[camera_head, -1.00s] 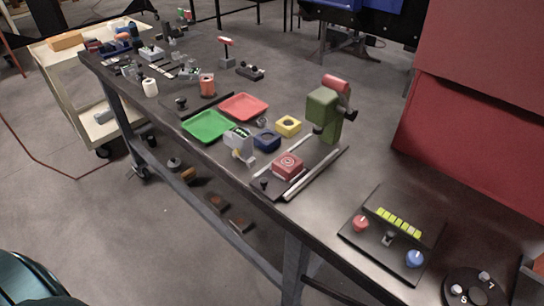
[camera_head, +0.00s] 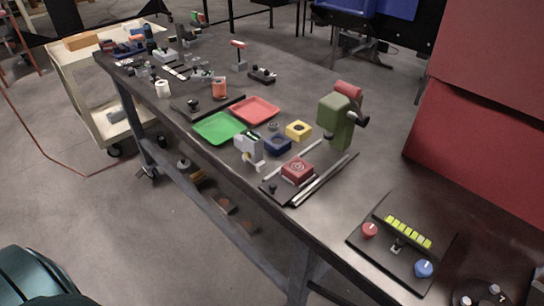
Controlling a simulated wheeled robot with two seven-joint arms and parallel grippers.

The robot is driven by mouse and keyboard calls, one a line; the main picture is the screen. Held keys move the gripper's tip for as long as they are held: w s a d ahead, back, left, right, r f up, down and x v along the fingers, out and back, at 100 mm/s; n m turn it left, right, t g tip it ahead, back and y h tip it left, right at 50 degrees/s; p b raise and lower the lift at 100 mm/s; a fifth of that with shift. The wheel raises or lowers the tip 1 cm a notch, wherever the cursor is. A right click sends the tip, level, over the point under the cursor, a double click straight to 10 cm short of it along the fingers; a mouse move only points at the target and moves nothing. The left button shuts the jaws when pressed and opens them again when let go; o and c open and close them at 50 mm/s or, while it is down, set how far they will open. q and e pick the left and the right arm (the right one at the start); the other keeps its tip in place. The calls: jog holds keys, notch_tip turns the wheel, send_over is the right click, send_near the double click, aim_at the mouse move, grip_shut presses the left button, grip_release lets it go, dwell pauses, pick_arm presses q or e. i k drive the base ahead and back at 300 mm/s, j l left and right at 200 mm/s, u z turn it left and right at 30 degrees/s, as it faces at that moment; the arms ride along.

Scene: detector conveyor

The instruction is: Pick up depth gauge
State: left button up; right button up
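A small grey-white device (camera_head: 250,149) with a dark top stands at the near edge of the long dark bench, beside the green tray (camera_head: 218,127). It looks like the depth gauge, but it is too small to tell for sure. A blue block (camera_head: 278,144) with a round recess is just right of it. Neither my left nor my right gripper is in view.
A red tray (camera_head: 256,110), a yellow block (camera_head: 298,130), a green stand (camera_head: 336,118) and a red box (camera_head: 298,170) crowd the bench (camera_head: 385,165) around it. A panel with red and blue knobs (camera_head: 424,268) is at right. Grey floor lies in front.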

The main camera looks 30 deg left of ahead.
aim_at(250, 142)
jog(key=j+z, duration=0.15)
jog(key=z, duration=0.3)
jog(key=j+z, duration=0.15)
jog(key=z, duration=0.3)
jog(key=k+j+z, duration=0.2)
jog(key=j, duration=0.15)
jog(key=j+z, duration=0.2)
jog(key=j, duration=0.2)
jog(key=k+j+z, duration=0.4)
jog(key=j, duration=0.2)
jog(key=k+j, duration=0.3)
jog(key=j, duration=0.2)
jog(key=k+j, duration=0.3)
jog(key=j, duration=0.2)
jog(key=k+j+z, duration=0.1)
jog(key=k+j, duration=0.2)
jog(key=j, duration=0.2)
